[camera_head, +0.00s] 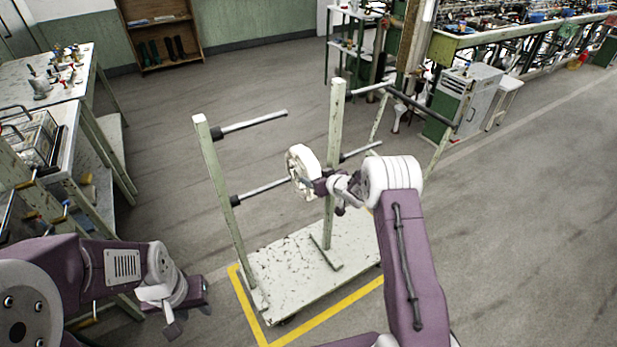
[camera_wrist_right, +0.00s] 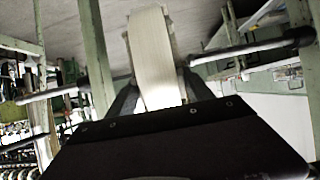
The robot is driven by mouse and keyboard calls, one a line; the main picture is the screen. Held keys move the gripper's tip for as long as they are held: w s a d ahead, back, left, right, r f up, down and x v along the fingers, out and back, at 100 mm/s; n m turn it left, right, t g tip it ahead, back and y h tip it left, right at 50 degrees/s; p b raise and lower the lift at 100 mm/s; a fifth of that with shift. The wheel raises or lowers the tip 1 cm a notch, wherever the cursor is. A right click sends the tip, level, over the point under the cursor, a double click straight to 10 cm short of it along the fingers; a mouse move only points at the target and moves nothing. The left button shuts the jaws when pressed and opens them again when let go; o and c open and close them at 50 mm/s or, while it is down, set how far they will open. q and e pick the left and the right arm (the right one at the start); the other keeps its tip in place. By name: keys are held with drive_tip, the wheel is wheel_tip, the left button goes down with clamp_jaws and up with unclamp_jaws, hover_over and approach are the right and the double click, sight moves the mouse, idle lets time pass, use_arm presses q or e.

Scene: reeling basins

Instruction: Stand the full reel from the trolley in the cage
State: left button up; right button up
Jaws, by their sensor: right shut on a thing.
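The white reel (camera_head: 303,172) is upright in my right gripper (camera_head: 320,185), which is shut on its near side. The right wrist view shows its pale, full rim (camera_wrist_right: 155,45) between the fingers. The reel is beside the end of a lower rod on the green-white trolley (camera_head: 300,270); I cannot tell whether they touch. My left gripper (camera_head: 187,305) hangs low at the lower left, away from the reel; its finger opening is unclear. A wire-handled container (camera_head: 35,140) on the left bench may be the cage; I cannot tell for sure.
The trolley's left post (camera_head: 215,165) and right post (camera_head: 336,140) carry rods with dark sleeves close around the reel. A work table (camera_head: 75,95) stands at the left. A shelf and a long machine bench are behind. The floor at right is clear.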

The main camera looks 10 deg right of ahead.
drive_tip(key=shift+d, duration=0.15)
drive_tip(key=shift+r, duration=0.1)
drive_tip(key=shift+s+r+p, duration=0.25)
drive_tip(key=shift+p, duration=0.05)
drive_tip(key=p+v, duration=0.5)
drive_tip(key=v, duration=1.4)
drive_tip(key=shift+s, duration=0.15)
drive_tip(key=shift+d+f, duration=0.1)
